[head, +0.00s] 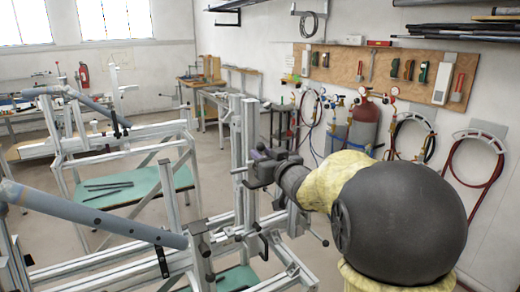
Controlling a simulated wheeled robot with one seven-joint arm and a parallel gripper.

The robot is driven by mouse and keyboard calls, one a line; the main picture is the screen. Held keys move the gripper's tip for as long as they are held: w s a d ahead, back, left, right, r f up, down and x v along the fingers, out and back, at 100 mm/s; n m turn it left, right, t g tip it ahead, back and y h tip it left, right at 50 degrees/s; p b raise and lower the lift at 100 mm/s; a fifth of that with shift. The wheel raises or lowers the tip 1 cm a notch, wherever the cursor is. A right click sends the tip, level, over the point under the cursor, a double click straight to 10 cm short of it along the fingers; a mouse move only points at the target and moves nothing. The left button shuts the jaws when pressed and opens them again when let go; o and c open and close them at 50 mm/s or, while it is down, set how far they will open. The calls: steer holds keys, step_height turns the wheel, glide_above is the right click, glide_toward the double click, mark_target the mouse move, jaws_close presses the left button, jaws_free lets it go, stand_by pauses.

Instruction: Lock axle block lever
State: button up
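The near frame jig (130,262) is built of silver aluminium profiles, with an upright post (243,125) in the middle of the view. My gripper (258,166) is dark grey and sits at this post, in front of it or against it. Its fingers are small and partly hidden, so I cannot tell whether they are open or hold anything. A small lever with a dark knob (325,242) sticks out low on the jig, below my wrist. I cannot tell for certain which part is the axle block lever; my gripper and arm may hide it.
A grey tube (90,213) lies along the jig at the left. A second jig (120,140) stands behind it, with a green shelf (135,187) holding dark bars. Gas cylinders (365,122) and a wooden tool board (385,75) are at the right wall. Open floor lies between jigs.

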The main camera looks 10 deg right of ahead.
steer(key=shift+x, duration=1.15)
steer(key=shift+c, duration=0.2)
